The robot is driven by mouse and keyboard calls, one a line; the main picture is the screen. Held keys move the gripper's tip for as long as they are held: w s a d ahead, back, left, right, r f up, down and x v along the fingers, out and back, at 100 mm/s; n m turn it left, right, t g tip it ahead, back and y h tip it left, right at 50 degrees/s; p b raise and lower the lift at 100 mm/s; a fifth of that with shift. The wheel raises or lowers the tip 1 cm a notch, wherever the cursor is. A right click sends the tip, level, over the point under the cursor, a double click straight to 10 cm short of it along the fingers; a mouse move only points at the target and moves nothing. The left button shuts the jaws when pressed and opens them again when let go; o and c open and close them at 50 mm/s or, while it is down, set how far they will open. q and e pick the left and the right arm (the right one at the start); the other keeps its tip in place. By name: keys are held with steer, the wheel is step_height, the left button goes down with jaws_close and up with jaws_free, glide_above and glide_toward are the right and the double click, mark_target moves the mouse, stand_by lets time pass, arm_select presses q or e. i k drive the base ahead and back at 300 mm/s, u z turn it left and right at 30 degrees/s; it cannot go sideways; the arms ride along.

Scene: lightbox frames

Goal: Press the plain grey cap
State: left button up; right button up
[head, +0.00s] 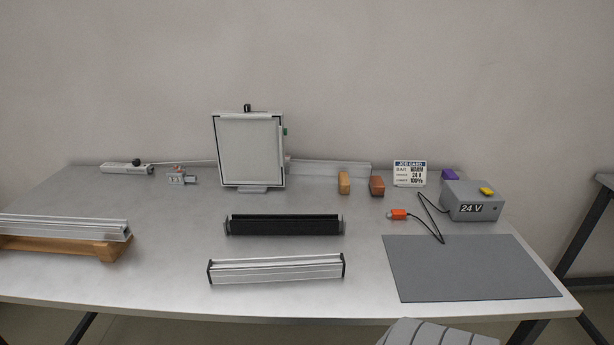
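I cannot make out a plain grey cap for certain. A white-framed panel (250,150) stands upright at the back of the table, with a black knob (248,108) on top and a green piece (285,131) on its right edge. A grey 24 V box (474,207) stands at the right with a yellow piece (486,191) on top and a small dark spot on its front. A small grey metal part (181,179) lies at the back left. Neither gripper shows.
A silver bar (277,269) and black bar (284,225) lie mid-table. A rail rests on a wooden stand (108,250) at left. Orange (344,183), brown (377,186) and purple blocks (450,174), a job card (409,174), cable connector (397,214) and bare grey mat (467,270) are right.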

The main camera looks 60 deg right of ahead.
mark_target(225, 221)
steer(key=z, duration=0.95)
steer(key=i, duration=0.9)
steer(key=z, duration=0.95)
